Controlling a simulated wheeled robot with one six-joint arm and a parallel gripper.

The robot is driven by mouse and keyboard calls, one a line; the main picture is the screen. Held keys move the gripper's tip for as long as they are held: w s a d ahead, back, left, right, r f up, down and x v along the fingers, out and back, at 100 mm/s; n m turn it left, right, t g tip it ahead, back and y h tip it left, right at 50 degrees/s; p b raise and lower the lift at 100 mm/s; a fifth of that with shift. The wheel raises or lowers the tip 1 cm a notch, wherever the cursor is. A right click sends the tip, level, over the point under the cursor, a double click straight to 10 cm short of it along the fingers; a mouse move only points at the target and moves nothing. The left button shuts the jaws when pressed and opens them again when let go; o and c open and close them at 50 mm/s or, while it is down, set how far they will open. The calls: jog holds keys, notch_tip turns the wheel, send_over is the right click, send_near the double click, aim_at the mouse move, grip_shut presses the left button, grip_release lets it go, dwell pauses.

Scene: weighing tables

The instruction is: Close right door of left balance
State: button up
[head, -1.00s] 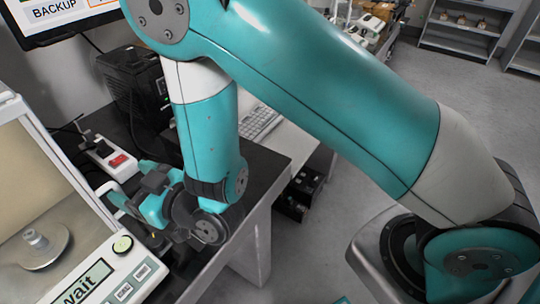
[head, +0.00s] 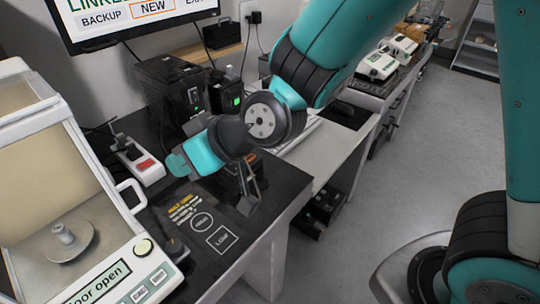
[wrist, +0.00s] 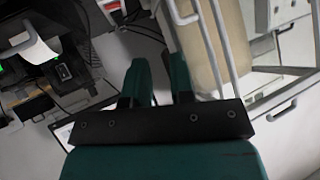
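The left balance (head: 52,112) stands at the left edge of the head view, its display (head: 97,283) reading "door open". A small metal weight (head: 63,234) stands on its pan (head: 80,243). A white loop handle (head: 134,184) sticks out on its right side; how far the right door has slid I cannot tell. My gripper (head: 177,163) is to the right of the handle, apart from it, over the black table top. In the wrist view its two teal fingers (wrist: 159,60) are apart with nothing between them. A pale loop handle (wrist: 184,18) and the balance frame show right of them.
A white power strip with a red switch (head: 142,163) lies behind the gripper. A black box (head: 168,90) and a monitor (head: 130,20) stand at the back. A marked black pad (head: 205,228) is on the table. The aisle floor (head: 430,150) is clear.

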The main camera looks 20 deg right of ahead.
jog(key=s+d+r+g+h, duration=0.3)
jog(key=s+d+r+g, duration=0.2)
jog(key=s+d, duration=0.5)
jog(key=shift+s+d+r+h+p, duration=0.3)
jog(key=shift+s+h+p, duration=0.1)
jog(key=shift+s, duration=0.1)
